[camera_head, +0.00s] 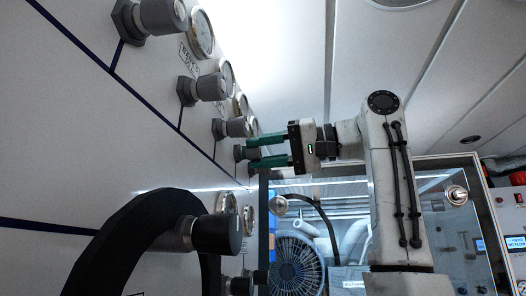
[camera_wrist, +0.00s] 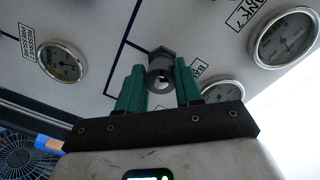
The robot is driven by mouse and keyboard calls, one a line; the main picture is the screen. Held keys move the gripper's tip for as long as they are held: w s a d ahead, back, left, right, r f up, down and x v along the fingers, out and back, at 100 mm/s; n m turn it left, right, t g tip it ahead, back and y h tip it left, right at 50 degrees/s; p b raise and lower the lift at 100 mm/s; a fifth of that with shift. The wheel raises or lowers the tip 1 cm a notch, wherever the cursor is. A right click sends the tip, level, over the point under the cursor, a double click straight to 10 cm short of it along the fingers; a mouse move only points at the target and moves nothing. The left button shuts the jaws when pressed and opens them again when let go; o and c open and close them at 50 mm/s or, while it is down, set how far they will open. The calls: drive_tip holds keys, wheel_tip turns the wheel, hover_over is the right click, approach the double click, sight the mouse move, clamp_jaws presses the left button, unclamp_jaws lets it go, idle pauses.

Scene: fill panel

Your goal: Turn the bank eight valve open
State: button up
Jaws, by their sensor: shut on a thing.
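The valve (camera_head: 240,153) at my gripper is a small grey knob with a hex base on the white panel. It also shows in the wrist view (camera_wrist: 161,68) between my green fingertips. Its label is partly hidden behind a finger; only "BA" reads, so the number cannot be seen. My gripper (camera_head: 254,151) reaches the panel from the right, with one finger on each side of the knob, shut on it. A label reading "BANK 7" (camera_wrist: 244,14) is at the upper right in the wrist view, beside a neighbouring gauge.
More grey valves (camera_head: 208,88) and round gauges (camera_head: 201,34) run along the panel. A large black handwheel (camera_head: 120,240) stands out at the lower left. A fan (camera_head: 296,264) is behind, below my gripper.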

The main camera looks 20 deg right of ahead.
drive_tip(key=n, duration=0.6)
drive_tip(key=shift+f+t, duration=0.15)
drive_tip(key=shift+t, duration=0.15)
drive_tip(key=n, duration=0.6)
drive_tip(key=shift+w+d+f, duration=0.1)
drive_tip(key=shift+w, duration=0.05)
drive_tip(key=n, duration=0.6)
drive_tip(key=shift+w+n, duration=0.1)
drive_tip(key=shift+n, duration=0.3)
drive_tip(key=n, duration=0.6)
drive_tip(key=shift+y, duration=0.4)
drive_tip(key=shift+n, duration=0.4)
drive_tip(key=o, duration=1)
drive_tip(key=shift+d, duration=0.1)
